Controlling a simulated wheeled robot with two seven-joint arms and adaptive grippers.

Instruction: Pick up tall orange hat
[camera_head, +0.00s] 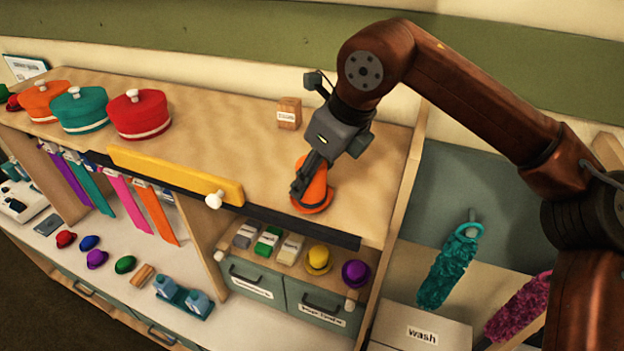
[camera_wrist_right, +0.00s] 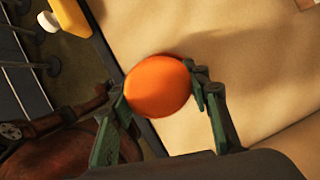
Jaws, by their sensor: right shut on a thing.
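The tall orange hat (camera_head: 317,191) stands on the top shelf near its front edge, in the head view. My right gripper (camera_head: 303,184) reaches down over it and is shut on it, with a finger at the hat's near left side. The gripper hides part of the hat. In the right wrist view the hat's round orange top (camera_wrist_right: 158,86) lies between the two green-padded fingers of the right gripper (camera_wrist_right: 162,100). I cannot tell whether the hat touches the shelf. My left gripper is not in view.
Flat hats in red (camera_head: 140,114), teal (camera_head: 80,109) and orange (camera_head: 42,99) stand at the shelf's left. A small wooden block (camera_head: 289,113) stands behind my gripper. A yellow bar (camera_head: 175,174) with a white knob lies along the front edge.

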